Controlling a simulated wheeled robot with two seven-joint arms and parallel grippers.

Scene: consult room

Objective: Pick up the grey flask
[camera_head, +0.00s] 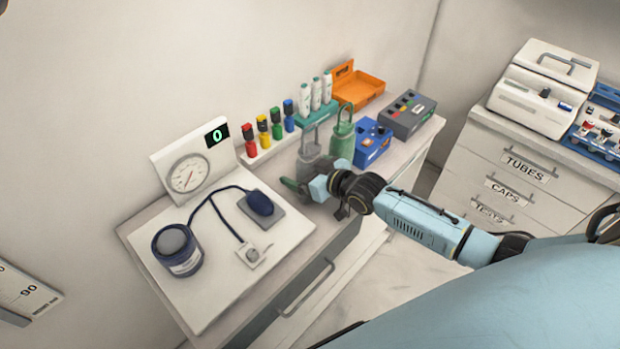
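The grey flask (309,157), with a loop handle on top, stands on the counter in the head view. A green flask (342,141) with a similar loop handle stands just right of it and behind. My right arm comes in from the right, and my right gripper (301,184) is low in front of the grey flask. It overlaps the flask's lower part in the picture. One green-tipped finger shows at the left; the other finger is hidden, so I cannot tell whether it touches or grips the flask. My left gripper is not in view.
Behind are coloured-capped tubes, white bottles (316,92) and an orange tray (360,88). Blue (371,144) and grey (407,113) boxes stand right.

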